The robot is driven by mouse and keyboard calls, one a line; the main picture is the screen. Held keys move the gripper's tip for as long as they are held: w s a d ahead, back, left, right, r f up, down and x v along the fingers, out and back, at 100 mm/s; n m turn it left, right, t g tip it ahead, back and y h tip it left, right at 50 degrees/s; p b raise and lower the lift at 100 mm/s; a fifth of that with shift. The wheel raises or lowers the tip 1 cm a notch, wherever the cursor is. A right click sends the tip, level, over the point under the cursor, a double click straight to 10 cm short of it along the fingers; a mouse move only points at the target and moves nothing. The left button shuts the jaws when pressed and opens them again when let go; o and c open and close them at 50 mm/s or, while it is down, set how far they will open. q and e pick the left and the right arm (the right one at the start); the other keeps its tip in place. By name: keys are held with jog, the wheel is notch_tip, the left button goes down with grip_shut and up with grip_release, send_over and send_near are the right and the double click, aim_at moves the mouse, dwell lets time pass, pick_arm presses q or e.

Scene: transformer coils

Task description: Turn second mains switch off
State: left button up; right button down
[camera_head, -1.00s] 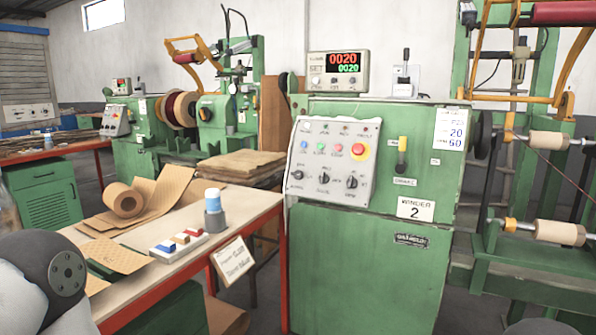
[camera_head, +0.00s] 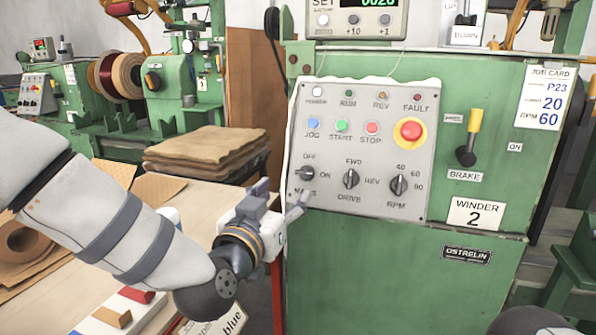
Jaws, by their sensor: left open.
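The panel of the green winder 2 (camera_head: 400,270) carries a black rotary mains switch (camera_head: 305,173) at its lower left, marked OFF above and ON to the right. Its handle looks roughly horizontal, toward ON, but it is small. My left gripper (camera_head: 281,198) is open and empty, just left of and below this switch, apart from it as far as I can tell. One fingertip partly covers the MAINS label. My right gripper is out of view.
The drive knob (camera_head: 351,179) and rpm knob (camera_head: 398,184) sit right of the mains switch. A red emergency button (camera_head: 410,130) and brake lever (camera_head: 467,150) are higher. Stacked brown sheets (camera_head: 205,155) lie on the bench at left. Another winder (camera_head: 125,140) stands behind.

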aim_at(304, 173)
pick_arm(q)
jog(key=b+x, duration=0.1)
jog(key=x, duration=0.9)
jog(key=shift+w+d+f, duration=0.15)
jog(key=shift+w+d, duration=0.05)
jog(key=shift+w, duration=0.1)
jog(key=shift+c, duration=0.6)
jog(key=c, duration=1)
